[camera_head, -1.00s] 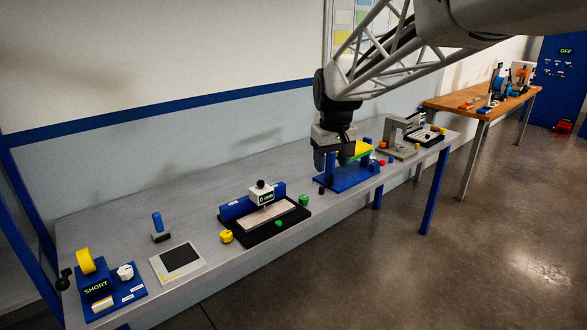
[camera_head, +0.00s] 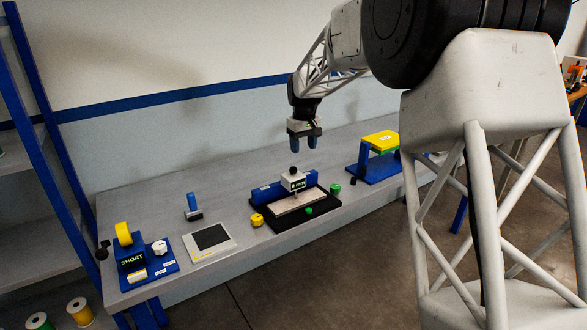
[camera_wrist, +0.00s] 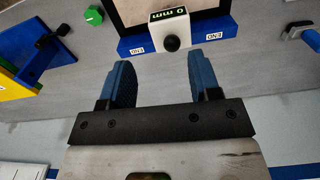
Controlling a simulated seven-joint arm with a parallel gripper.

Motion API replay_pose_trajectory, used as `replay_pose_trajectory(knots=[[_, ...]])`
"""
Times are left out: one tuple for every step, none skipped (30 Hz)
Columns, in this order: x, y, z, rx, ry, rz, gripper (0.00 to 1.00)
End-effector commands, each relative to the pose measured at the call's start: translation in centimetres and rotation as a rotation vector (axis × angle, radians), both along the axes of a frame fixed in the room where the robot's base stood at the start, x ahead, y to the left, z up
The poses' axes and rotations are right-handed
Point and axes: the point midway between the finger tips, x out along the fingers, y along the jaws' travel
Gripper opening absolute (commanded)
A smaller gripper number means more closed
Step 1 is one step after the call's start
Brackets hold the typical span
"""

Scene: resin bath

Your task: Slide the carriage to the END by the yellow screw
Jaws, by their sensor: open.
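The white carriage (camera_head: 293,183) with a black knob sits near the middle of a blue rail (camera_head: 266,193). It also shows in the wrist view (camera_wrist: 168,21), where its display reads 0 mm. END labels mark both sides of the rail. The yellow screw (camera_head: 256,220) stands at the left end of the black tray (camera_head: 272,227). A green screw (camera_head: 335,188) stands at the tray's right end; in the wrist view it is at upper left (camera_wrist: 93,17). My gripper (camera_head: 304,143) is open and empty, above and apart from the carriage. The yellow screw is outside the wrist view.
A blue stand with a yellow top (camera_head: 381,137) is to the right. A blue-handled tool (camera_head: 193,206), a dark-topped plate (camera_head: 211,238) and the SHORT device (camera_head: 130,259) are to the left. The bench behind is clear.

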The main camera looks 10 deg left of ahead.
Motion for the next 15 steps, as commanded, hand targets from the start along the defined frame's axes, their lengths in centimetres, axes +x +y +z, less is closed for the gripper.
replay_pose_trajectory(knots=[[0.7, 1.0, -0.7, -0.001, 0.004, 0.014, 0.57], [1.0, 1.5, -1.0, -0.002, 0.005, 0.02, 0.57], [1.4, 2.0, -1.4, -0.003, 0.007, 0.028, 0.57], [1.6, 2.4, -1.7, -0.004, 0.009, 0.032, 0.57], [1.8, 2.7, -1.8, -0.004, 0.01, 0.037, 0.57], [2.1, 3.1, -2.1, -0.004, 0.011, 0.041, 0.57], [2.2, 3.3, -2.2, -0.004, 0.011, 0.045, 0.57], [2.3, 3.5, -2.4, -0.004, 0.013, 0.047, 0.57], [2.4, 3.7, -2.5, -0.005, 0.013, 0.05, 0.57], [2.5, 3.8, -2.6, -0.006, 0.014, 0.051, 0.57], [2.5, 3.8, -2.6, -0.006, 0.014, 0.052, 0.57], [2.5, 3.9, -2.6, -0.006, 0.014, 0.053, 0.57], [2.5, 3.9, -2.6, -0.006, 0.014, 0.054, 0.57], [2.6, 3.9, -2.6, -0.006, 0.014, 0.054, 0.57], [2.5, 3.9, -2.6, -0.006, 0.014, 0.053, 0.57]])
